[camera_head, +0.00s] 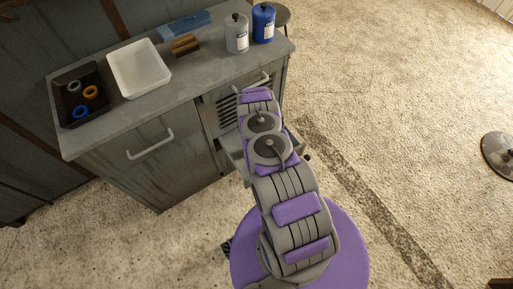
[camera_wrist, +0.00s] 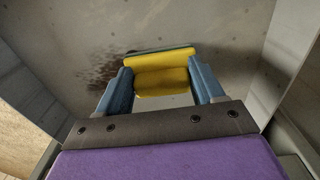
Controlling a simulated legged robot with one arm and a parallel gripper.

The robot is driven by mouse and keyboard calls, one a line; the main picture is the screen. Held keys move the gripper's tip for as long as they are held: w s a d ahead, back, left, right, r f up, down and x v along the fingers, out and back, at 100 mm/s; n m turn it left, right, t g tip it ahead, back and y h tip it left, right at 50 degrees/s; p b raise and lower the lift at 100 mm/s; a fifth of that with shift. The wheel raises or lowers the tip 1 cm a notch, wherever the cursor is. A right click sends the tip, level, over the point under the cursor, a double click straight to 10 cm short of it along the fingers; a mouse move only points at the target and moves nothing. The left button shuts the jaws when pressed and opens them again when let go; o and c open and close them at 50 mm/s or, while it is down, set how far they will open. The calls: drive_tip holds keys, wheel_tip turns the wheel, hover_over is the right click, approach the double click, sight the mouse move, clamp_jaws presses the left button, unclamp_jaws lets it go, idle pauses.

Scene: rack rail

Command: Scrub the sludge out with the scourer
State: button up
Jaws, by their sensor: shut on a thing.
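In the wrist view my gripper (camera_wrist: 163,88) has its two blue fingers closed on the sides of a yellow scourer (camera_wrist: 160,80) with a thin green layer along its far edge. The scourer is over a grey surface inside a walled space. A dark brown smear of sludge (camera_wrist: 104,68) lies on that surface, just left of the scourer and partly beside my left finger. Whether the scourer touches the surface is hard to tell. In the head view my arm reaches to the open part of the grey cabinet (camera_head: 140,170), and the gripper and scourer are hidden there.
Pale walls close in on both sides of my gripper. On the cabinet top stand a black tray (camera_head: 60,108) with several rings, a white tub (camera_head: 140,68), a brown block (camera_head: 186,44), a blue item (camera_head: 184,25), a grey canister (camera_head: 237,35) and a blue canister (camera_head: 263,24). Floor at right is mostly clear.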

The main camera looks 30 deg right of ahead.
drive_tip(key=shift+w+b, duration=0.35)
drive_tip(key=shift+w, duration=0.95)
drive_tip(key=shift+d, duration=1.35)
drive_tip(key=shift+s+f+p, duration=0.15)
drive_tip(key=shift+s+p, duration=0.25)
drive_tip(key=shift+s, duration=1.7)
drive_tip(key=shift+s+d+r+p, duration=0.1)
drive_tip(key=shift+s+p, duration=0.15)
drive_tip(key=shift+s, duration=1.25)
drive_tip(key=shift+s+d+r+p, duration=0.1)
drive_tip(key=shift+s+p, duration=0.15)
drive_tip(key=shift+s, duration=1.2)
drive_tip(key=shift+w+d+f+b, duration=0.15)
drive_tip(key=shift+d+b, duration=0.2)
drive_tip(key=shift+d, duration=0.95)
drive_tip(key=shift+w+a+r+b, duration=0.1)
drive_tip(key=shift+w+b, duration=0.15)
drive_tip(key=shift+w, duration=1.45)
drive_tip(key=shift+w+r+b, duration=0.1)
drive_tip(key=shift+w+b, duration=0.15)
drive_tip(key=shift+w, duration=1.4)
drive_tip(key=shift+w+f+b, duration=0.15)
drive_tip(key=shift+w+b, duration=0.45)
drive_tip(key=shift+w, duration=1.05)
drive_tip(key=shift+d, duration=1.35)
drive_tip(key=shift+s+d+p, duration=0.1)
drive_tip(key=shift+s+p, duration=1.9)
drive_tip(key=shift+s, duration=3.05)
